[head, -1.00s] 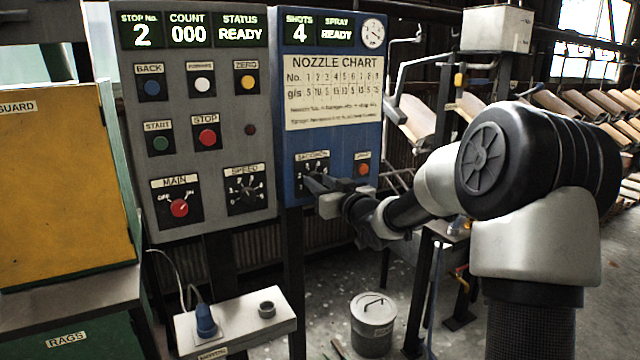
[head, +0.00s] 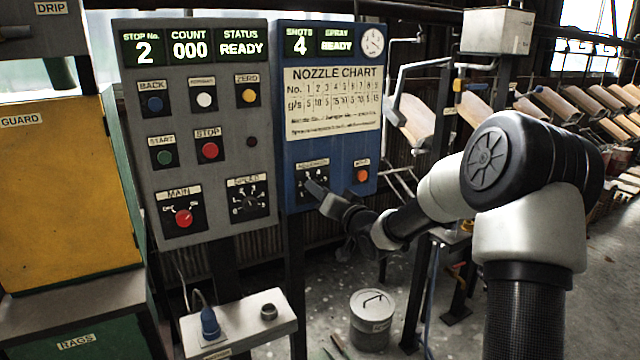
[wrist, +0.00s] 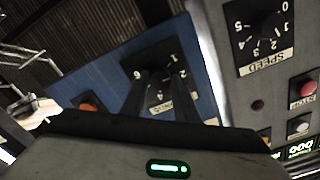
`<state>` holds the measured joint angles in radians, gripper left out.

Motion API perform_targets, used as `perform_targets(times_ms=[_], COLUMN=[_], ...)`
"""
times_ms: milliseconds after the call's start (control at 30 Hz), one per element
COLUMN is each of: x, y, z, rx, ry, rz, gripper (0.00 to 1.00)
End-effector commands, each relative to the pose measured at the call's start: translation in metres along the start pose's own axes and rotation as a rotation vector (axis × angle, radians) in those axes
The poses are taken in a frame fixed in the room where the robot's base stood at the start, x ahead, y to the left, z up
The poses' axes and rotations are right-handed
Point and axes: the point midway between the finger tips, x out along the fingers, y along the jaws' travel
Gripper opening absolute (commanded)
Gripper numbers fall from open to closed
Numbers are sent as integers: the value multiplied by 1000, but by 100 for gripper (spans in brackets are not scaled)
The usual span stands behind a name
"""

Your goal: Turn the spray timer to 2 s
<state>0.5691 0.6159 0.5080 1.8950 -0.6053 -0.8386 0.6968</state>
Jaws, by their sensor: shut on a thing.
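The spray timer dial (head: 325,170) is on the lower left of the blue panel (head: 290,150), its small label hard to read. My gripper (head: 316,190) reaches it from the lower right, and its fingers cover part of the dial. In the wrist view, the timer dial's face (wrist: 162,72) appears upside down with a few numbers showing. My gripper's two dark fingers (wrist: 163,95) are shut on the timer knob, which is mostly hidden between them. I cannot tell where its pointer stands.
An orange button (head: 362,175) sits right of the timer. The grey panel (head: 232,140) on the left carries buttons, the MAIN switch (head: 183,217) and the SPEED dial (head: 249,203). The shots display (head: 300,43) reads 4. A lidded can (head: 371,318) stands on the floor below.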

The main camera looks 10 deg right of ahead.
Motion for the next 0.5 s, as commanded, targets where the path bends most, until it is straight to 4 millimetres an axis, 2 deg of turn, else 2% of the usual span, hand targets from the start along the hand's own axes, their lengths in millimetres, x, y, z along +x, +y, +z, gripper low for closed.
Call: perform_targets(times_ms=[200,500], x=[0,0], y=[-1,0], z=[-1,0], rx=[142,242], ry=[-2,-1], rz=[1,1], gripper=[5,5])
